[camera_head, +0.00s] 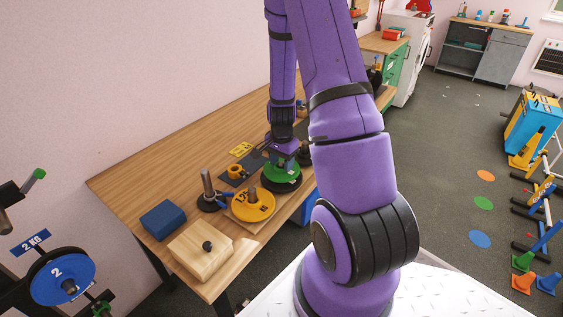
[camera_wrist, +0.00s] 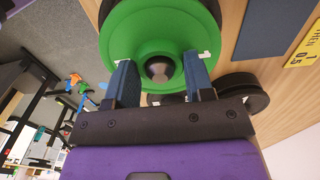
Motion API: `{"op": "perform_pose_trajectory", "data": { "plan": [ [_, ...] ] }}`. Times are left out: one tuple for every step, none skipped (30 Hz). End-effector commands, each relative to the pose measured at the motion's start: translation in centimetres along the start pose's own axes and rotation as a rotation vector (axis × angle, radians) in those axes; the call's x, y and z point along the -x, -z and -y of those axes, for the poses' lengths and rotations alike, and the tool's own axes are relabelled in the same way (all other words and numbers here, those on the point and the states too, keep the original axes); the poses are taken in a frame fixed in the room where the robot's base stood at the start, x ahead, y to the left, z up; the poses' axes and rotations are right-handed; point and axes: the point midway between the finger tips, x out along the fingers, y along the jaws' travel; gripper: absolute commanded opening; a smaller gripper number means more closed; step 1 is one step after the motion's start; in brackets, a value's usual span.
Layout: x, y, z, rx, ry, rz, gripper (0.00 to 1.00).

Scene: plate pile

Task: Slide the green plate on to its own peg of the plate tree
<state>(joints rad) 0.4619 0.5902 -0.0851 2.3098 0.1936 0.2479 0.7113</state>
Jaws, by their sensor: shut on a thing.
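The green plate (camera_head: 284,175) is at the far part of the wooden workbench, directly above a black plate (camera_head: 281,187). Whether it rests on it is unclear. In the wrist view the green plate (camera_wrist: 122,35) fills the top, with a dark rounded peg or hub end (camera_wrist: 160,68) at its centre. My gripper (camera_wrist: 160,60) is shut on the green plate, one finger on each side of its centre. In the head view my gripper (camera_head: 283,148) comes down from above. A yellow plate (camera_head: 262,210) lies nearer, around a post. A bare grey peg (camera_head: 207,183) stands on a black base.
A blue block (camera_head: 163,219) and a wooden box (camera_head: 190,258) with a black knob stand at the bench's near end. The bench's left part is clear.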

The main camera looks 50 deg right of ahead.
Motion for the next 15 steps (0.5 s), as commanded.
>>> {"op": "perform_pose_trajectory", "data": {
  "plan": [
    [0.02, 0.0, 0.02, 0.0, 0.0, 0.0, 0.06],
    [0.02, 0.0, 0.02, 0.0, 0.0, 0.0, 0.06],
    [0.02, 0.0, 0.02, 0.0, 0.001, 0.0, 0.06],
    [0.02, 0.0, 0.03, 0.0, 0.001, 0.0, 0.06],
    [0.02, 0.0, 0.03, 0.0, 0.001, 0.0, 0.06],
    [0.02, 0.0, 0.03, 0.0, 0.001, 0.0, 0.06],
    [0.07, 0.03, 0.07, 0.0, 0.002, -0.001, 0.06],
    [0.09, 0.03, 0.07, 0.0, 0.002, -0.001, 0.06],
    [0.13, 0.04, 0.07, 0.0, 0.002, -0.001, 0.06],
    [0.18, 0.04, 0.08, 0.0, 0.002, -0.001, 0.06],
    [0.25, 0.04, 0.08, 0.0, 0.002, -0.002, 0.06],
    [0.38, 0.04, 0.09, 0.0, 0.002, -0.002, 0.06],
    [0.49, 0.04, 0.09, 0.0, 0.002, -0.002, 0.06],
    [0.6, 0.03, 0.09, 0.001, 0.002, -0.002, 0.06],
    [0.74, 0.03, 0.09, 0.001, 0.002, -0.001, 0.06]
  ]
}}
